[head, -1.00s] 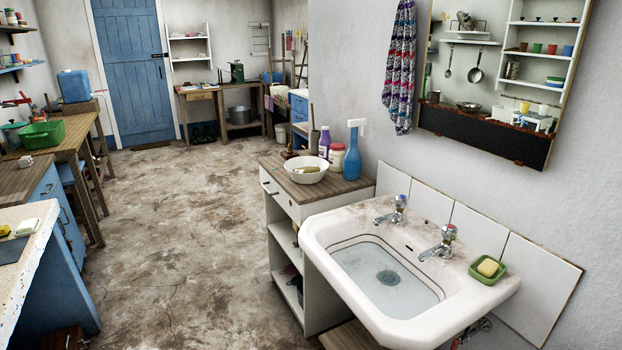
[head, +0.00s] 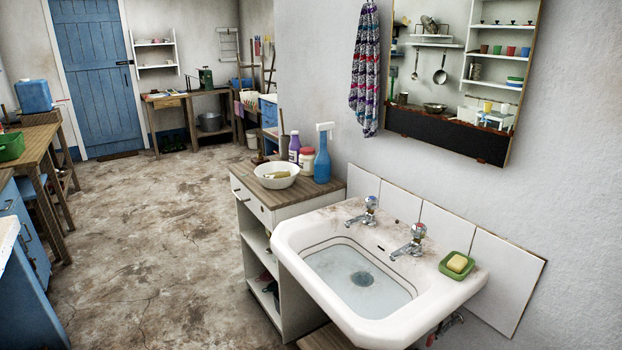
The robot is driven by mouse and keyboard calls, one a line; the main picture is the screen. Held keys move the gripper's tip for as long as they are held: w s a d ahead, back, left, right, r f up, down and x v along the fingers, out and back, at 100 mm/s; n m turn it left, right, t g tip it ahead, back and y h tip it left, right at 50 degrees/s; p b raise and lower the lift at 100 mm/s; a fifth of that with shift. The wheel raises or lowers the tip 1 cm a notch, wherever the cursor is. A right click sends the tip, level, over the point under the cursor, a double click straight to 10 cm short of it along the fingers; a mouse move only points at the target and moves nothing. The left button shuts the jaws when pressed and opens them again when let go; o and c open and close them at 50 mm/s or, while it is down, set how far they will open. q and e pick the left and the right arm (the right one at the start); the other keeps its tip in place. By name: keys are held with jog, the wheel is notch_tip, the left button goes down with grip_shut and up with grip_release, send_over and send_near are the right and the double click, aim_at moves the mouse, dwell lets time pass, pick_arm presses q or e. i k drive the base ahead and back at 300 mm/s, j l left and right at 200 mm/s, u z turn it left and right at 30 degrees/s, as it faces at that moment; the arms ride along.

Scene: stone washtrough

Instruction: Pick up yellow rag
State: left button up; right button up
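I cannot make out a clear yellow rag in the head view. A small yellowish item (head: 277,175) lies in the white bowl (head: 264,183) on the cabinet top, too small to tell what it is. A yellow block (head: 458,262), which looks like soap, sits in the green dish (head: 443,268) at the right of the washbasin. Neither of my grippers is in view.
The white washbasin (head: 300,291) holds water and has two taps. The cabinet (head: 306,197) also bears a blue spray bottle (head: 322,163), a purple bottle (head: 294,149) and a jar. A patterned towel (head: 365,75) hangs beside the mirror. The floor (head: 150,230) at left is clear.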

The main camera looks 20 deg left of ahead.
aim_at(285, 174)
jog(key=i+j+z, duration=0.1)
jog(key=j+z, duration=0.3)
jog(key=i+j+z, duration=0.1)
jog(key=z, duration=0.3)
jog(key=j+z, duration=0.4)
